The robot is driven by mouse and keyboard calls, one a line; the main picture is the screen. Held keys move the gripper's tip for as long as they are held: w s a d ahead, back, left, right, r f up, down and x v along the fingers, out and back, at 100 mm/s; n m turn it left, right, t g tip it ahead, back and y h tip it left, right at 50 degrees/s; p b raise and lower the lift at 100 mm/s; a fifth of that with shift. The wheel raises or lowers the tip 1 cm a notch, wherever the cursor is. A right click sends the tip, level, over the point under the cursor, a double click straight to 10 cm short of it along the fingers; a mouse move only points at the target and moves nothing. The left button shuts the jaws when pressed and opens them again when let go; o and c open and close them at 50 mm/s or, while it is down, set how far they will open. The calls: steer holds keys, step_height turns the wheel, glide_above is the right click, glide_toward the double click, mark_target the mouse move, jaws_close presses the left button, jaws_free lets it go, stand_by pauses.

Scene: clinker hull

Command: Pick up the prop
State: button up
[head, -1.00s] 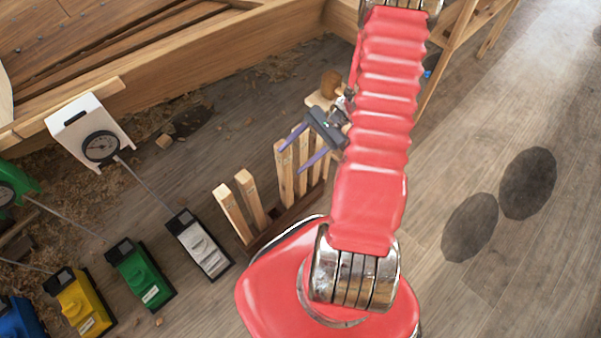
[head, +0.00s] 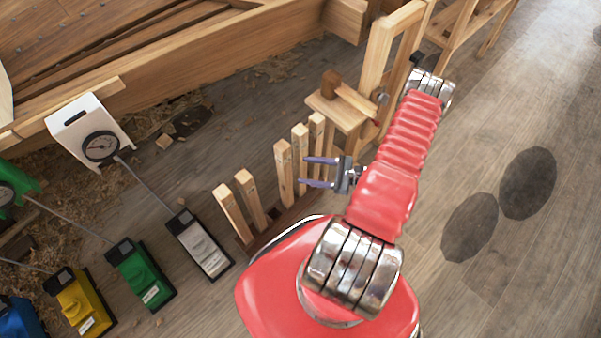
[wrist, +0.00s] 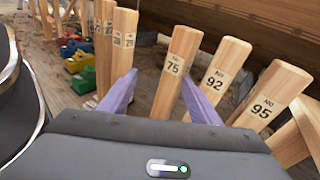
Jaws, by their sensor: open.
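Several wooden props stand in a dark rack (head: 290,214), two towards the front, then a gap, then three more. My gripper (head: 302,170) is open and empty, its two purple fingers pointing left at the prop (head: 284,172) just past the gap. In the wrist view this prop marked 75 (wrist: 174,72) shows between the fingertips of my gripper (wrist: 160,74), nearer the right one; whether it is inside the jaws I cannot tell. The props marked 92 (wrist: 218,80) and 95 (wrist: 268,98) lean to its right. Two more props (wrist: 122,45) stand left of the gap.
A wooden stool (head: 340,112) with a mallet (head: 332,82) stands behind the rack. Grey (head: 200,245), green (head: 140,275) and yellow (head: 80,305) devices lie at left, near a white gauge box (head: 92,135). A plank hull (head: 200,65) fills the back.

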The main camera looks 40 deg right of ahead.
mark_target(300, 157)
steer(key=s+d+f+m+t+h, duration=0.2)
steer(key=d+f+m+t+h, duration=0.3)
steer(key=f, duration=0.5)
steer(key=d+m+h, duration=0.1)
steer(key=m+h, duration=0.1)
steer(key=h, duration=0.1)
steer(key=shift+f+m, duration=0.2)
steer(key=shift+m, duration=0.1)
steer(key=shift+w, duration=0.15)
steer(key=w+a, duration=0.1)
steer(key=w, duration=0.7)
steer(key=shift+w, duration=0.25)
steer(key=shift+w+a+r, duration=0.15)
steer(key=shift+w, duration=1.1)
steer(key=shift+w+a+r, duration=0.1)
steer(key=shift+w+a, duration=0.05)
steer(key=shift+w, duration=1.05)
steer(key=shift+c, duration=0.6)
